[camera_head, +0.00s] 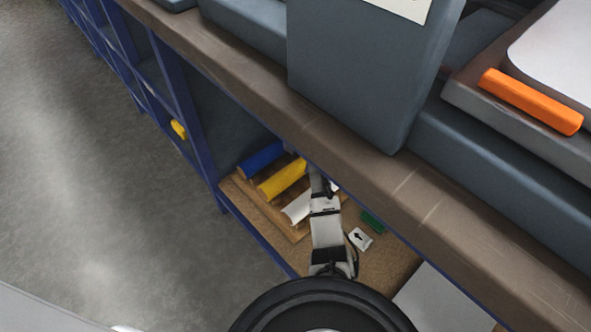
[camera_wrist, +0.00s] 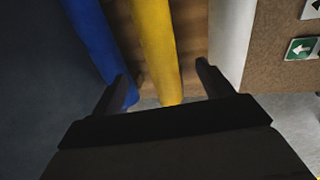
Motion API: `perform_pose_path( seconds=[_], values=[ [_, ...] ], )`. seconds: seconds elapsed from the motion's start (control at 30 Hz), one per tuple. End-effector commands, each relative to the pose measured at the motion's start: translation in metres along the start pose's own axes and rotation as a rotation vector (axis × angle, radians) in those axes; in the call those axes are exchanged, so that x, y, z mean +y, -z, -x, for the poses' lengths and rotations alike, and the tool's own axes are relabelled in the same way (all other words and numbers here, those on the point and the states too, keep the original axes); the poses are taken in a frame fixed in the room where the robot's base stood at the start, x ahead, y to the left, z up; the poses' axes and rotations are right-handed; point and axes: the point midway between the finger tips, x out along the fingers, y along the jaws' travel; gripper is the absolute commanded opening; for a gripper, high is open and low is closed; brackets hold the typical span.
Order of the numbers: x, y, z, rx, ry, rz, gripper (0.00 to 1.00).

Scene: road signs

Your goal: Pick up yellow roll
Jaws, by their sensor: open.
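The yellow roll (camera_head: 283,179) lies on a wooden board on the lower shelf, between a blue roll (camera_head: 261,158) and a white roll (camera_head: 298,207). In the wrist view the yellow roll (camera_wrist: 155,45) runs lengthwise between the two fingers of my gripper (camera_wrist: 163,80). The fingers are open and apart, one on each side of the roll, with the left finger close to the blue roll (camera_wrist: 92,40) and the right finger near the white roll (camera_wrist: 231,38). I cannot tell how far the fingers are above or beyond the roll. In the head view my arm hides the fingertips.
The brown tabletop edge (camera_head: 250,82) overhangs the shelf (camera_head: 268,237). A blue upright (camera_head: 188,115) stands at the left. A small white sign (camera_head: 360,239) and a green sign (camera_head: 372,221) lie right of my arm. Another yellow thing (camera_head: 178,129) is further left. The floor is clear.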

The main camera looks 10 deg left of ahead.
Motion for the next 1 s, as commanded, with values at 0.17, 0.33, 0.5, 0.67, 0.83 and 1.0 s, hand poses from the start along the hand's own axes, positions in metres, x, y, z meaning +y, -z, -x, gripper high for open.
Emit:
perform_pose_path(
  seconds=[0.17, 0.33, 0.5, 0.67, 0.83, 1.0],
  values=[
    [-0.001, 0.0, -0.035, 0.0, 0.002, -0.002, 0.79],
    [0.0, -0.001, -0.046, -0.002, 0.0, -0.001, 0.79],
    [0.0, -0.005, -0.067, -0.001, 0.001, -0.001, 0.79],
    [0.001, -0.008, -0.09, -0.001, 0.001, -0.001, 0.79],
    [0.001, -0.008, -0.098, -0.003, -0.001, -0.001, 0.79],
    [0.001, -0.008, -0.098, -0.003, -0.001, -0.001, 0.79]
  ],
)
